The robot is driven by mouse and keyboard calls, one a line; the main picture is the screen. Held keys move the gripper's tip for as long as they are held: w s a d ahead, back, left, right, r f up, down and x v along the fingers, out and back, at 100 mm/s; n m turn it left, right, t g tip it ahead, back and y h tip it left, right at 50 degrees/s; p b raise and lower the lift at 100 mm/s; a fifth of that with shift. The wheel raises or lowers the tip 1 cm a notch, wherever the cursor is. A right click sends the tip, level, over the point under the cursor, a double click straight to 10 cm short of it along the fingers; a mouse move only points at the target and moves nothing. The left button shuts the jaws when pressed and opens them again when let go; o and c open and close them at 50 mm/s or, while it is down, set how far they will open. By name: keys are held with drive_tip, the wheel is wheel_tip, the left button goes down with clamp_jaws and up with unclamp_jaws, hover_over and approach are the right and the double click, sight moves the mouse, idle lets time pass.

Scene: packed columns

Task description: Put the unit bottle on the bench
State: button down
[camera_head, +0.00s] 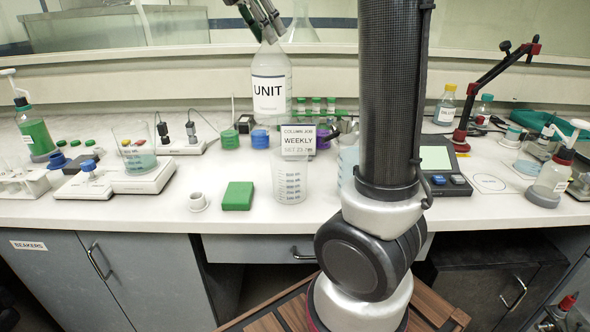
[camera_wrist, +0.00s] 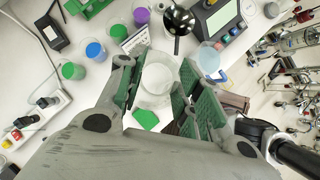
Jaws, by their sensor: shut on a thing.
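The unit bottle (camera_head: 271,84) is a clear bottle with a white label reading UNIT. It hangs upright in the head view, above the back part of the bench. My gripper (camera_head: 262,24) is shut on the bottle at its top. The bench (camera_head: 240,222) is a long white worktop, and the bottle looks raised above it. In the wrist view, my gripper's green-padded fingers (camera_wrist: 160,88) flank a clear round shape. I cannot tell there whether that shape is the bottle or a beaker below.
A graduated beaker (camera_head: 287,182), a green block (camera_head: 238,196) and a WEEKLY sign (camera_head: 298,141) stand below the bottle. Bare worktop shows along the front edge.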

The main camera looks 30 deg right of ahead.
sight(272, 103)
drive_tip(key=shift+d+r+n, duration=0.1)
drive_tip(key=shift+d+n, duration=0.15)
drive_tip(key=shift+n, duration=0.05)
drive_tip(key=shift+s+n+t, duration=0.15)
drive_tip(key=shift+n+t, duration=0.25)
drive_tip(key=shift+f+n, duration=0.3)
drive_tip(key=shift+f, duration=0.05)
wheel_tip(272, 103, down, 17)
drive_tip(key=shift+f, duration=0.1)
drive_tip(key=c, duration=1)
unclamp_jaws()
drive_tip(key=shift+f, duration=0.15)
